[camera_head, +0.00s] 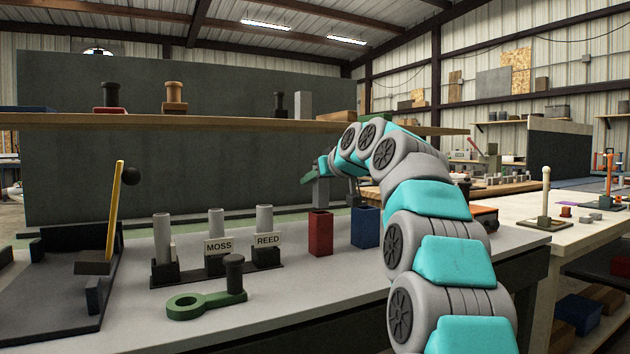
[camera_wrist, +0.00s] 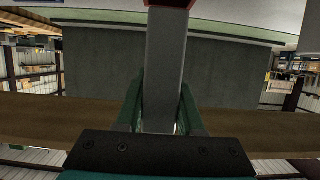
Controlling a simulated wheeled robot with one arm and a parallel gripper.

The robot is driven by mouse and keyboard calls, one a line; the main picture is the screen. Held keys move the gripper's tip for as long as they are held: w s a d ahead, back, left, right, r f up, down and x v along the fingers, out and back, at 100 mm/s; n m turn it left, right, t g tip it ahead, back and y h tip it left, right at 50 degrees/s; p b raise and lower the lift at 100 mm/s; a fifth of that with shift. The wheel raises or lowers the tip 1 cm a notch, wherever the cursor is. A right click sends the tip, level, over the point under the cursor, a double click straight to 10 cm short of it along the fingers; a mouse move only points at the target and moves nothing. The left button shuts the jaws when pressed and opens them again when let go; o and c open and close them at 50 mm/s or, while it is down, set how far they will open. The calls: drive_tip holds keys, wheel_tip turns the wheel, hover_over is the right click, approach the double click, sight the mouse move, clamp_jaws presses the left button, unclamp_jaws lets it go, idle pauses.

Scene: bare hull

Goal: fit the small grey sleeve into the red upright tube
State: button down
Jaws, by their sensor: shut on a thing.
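The red upright tube (camera_head: 320,235) is square and stands on the grey bench, left of a blue upright tube. My gripper (camera_head: 316,179) is above the red tube, with its fingers shut on the small grey sleeve (camera_head: 321,193). The sleeve hangs upright, its lower end at the red tube's mouth; I cannot tell whether it is inside or just above. In the wrist view the grey sleeve (camera_wrist: 165,70) is between the green fingers of my gripper (camera_wrist: 161,95). Its far end meets a red edge of the tube (camera_wrist: 170,3) at the top of the picture.
The blue tube (camera_head: 366,228) stands close to the right. Grey cylinders in a black rack (camera_head: 215,272) with MOSS and REED labels stand to the left. A green ring-ended piece (camera_head: 200,304) lies in front. A wooden shelf (camera_head: 220,121) runs behind.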

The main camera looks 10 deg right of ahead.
sight(324, 196)
drive_tip(key=shift+f+b, duration=2.15)
drive_tip(key=shift+f, duration=0.4)
drive_tip(key=shift+c, duration=2.2)
unclamp_jaws()
drive_tip(key=shift+s, duration=0.15)
drive_tip(key=v, duration=0.7)
drive_tip(key=shift+s+d+r, duration=0.1)
drive_tip(key=shift+s+r, duration=0.1)
drive_tip(key=shift+s, duration=0.05)
